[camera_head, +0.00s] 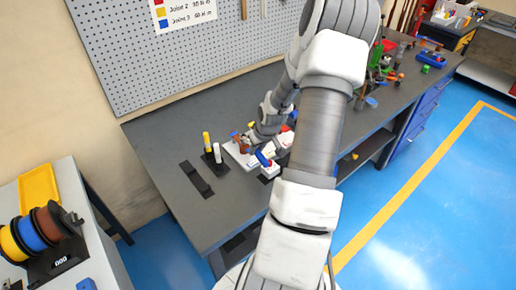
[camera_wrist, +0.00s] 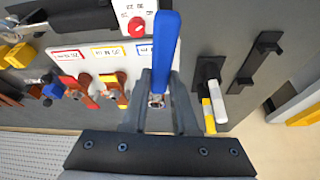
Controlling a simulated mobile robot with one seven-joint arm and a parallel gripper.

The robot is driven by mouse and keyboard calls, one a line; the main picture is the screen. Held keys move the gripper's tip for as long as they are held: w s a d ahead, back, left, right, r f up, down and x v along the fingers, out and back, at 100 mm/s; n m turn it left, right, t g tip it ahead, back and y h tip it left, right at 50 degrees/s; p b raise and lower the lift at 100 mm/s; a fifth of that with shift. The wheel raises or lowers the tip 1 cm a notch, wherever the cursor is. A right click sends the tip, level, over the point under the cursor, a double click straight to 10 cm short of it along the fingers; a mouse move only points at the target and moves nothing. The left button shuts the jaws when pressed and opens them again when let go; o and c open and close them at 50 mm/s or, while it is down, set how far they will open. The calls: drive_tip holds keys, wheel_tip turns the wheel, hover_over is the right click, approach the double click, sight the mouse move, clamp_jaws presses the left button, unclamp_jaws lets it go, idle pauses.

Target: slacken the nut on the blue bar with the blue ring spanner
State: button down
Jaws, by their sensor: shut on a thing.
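The blue ring spanner (camera_wrist: 165,45) stands out between the fingers of my gripper (camera_wrist: 158,115) in the wrist view, and the gripper is shut on it. Its blue handle points up the picture. A metallic ring or nut (camera_wrist: 157,100) shows at its lower end; I cannot tell whether the ring sits around the nut. The blue label (camera_wrist: 145,49) is beside the handle, and the blue bar is mostly hidden behind spanner and fingers. In the head view the spanner (camera_head: 262,158) shows small by the white fixture (camera_head: 240,155), with my gripper partly hidden by my arm.
Copper bars with nuts stand at the red label (camera_wrist: 66,55) and yellow label (camera_wrist: 109,50). A red knob (camera_wrist: 137,26) is on a white box. Yellow and white posts (camera_wrist: 216,101) and a black rack (camera_wrist: 259,60) are to the right. The bench (camera_head: 160,140) is clear at left.

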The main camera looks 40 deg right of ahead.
drive_tip(key=shift+f+b, duration=0.5)
drive_tip(key=shift+f, duration=0.25)
drive_tip(key=shift+d+r+p, duration=0.1)
drive_tip(key=shift+p, duration=0.2)
idle(0.4)
